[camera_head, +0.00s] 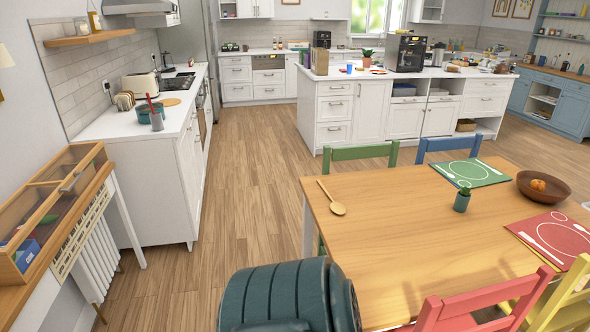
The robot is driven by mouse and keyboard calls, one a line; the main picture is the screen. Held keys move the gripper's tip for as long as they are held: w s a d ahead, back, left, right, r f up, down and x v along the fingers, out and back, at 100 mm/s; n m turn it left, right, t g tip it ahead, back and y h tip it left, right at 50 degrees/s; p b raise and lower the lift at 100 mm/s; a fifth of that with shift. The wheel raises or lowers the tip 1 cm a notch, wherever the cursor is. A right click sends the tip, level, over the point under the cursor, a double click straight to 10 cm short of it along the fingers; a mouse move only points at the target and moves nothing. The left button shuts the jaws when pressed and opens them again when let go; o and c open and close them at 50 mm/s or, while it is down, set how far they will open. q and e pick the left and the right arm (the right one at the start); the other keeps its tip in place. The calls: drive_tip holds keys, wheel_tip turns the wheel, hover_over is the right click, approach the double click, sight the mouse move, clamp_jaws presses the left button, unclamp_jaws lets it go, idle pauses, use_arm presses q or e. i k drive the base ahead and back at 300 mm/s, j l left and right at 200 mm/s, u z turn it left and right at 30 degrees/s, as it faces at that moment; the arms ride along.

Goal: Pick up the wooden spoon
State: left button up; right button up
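The wooden spoon (337,208) lies flat on the wooden dining table (400,232), near its left far corner. Its bowl end is toward me and to the right, and its thin handle points up and to the left. Nothing covers or touches it from above. Neither my left nor my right gripper is in view.
A small potted plant (462,200), a green placemat (470,173), a red placemat (555,236) and a brown bowl (524,184) are on the table. A green chair (361,153) and a blue chair (450,144) stand behind it. Open floor (240,165) lies left of it.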

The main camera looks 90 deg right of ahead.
sight(338, 208)
drive_tip(key=z, duration=3.05)
drive_tip(key=u, duration=3.05)
drive_tip(key=z, duration=3)
drive_tip(key=i+j+z, duration=0.1)
drive_tip(key=j+z, duration=0.15)
drive_tip(key=j, duration=0.1)
